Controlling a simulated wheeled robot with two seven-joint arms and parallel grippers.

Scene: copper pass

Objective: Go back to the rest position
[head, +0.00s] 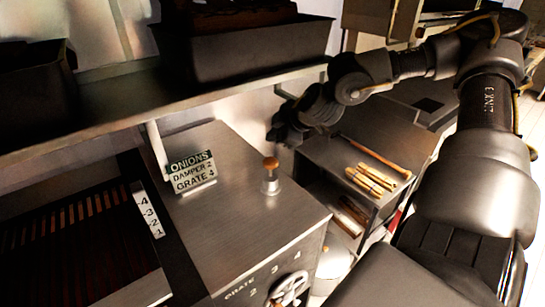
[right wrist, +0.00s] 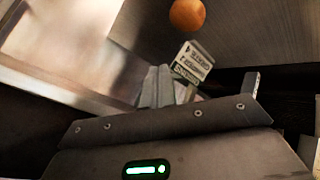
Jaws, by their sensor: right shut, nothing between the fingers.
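My right gripper (head: 283,130) is shut and empty. It hangs in the air beyond the far right corner of the steel counter (head: 235,225), under the right end of the shelf and left of the steel cart. My right arm comes in from the upper right. In the right wrist view, the narrow closed fingers (right wrist: 157,88) show in front of the sign (right wrist: 192,66), with an orange-brown knob (right wrist: 187,14) above them. Nothing is between the fingers. My left gripper is not in view.
A shelf (head: 120,92) with dark bins (head: 260,52) runs above the counter. On the counter stand an "ONIONS, DAMPER 2, GRATE 4" sign (head: 192,172) and a knob (head: 270,166). A handwheel (head: 288,289) is on its front. The cart (head: 335,158) holds wooden sticks (head: 370,178).

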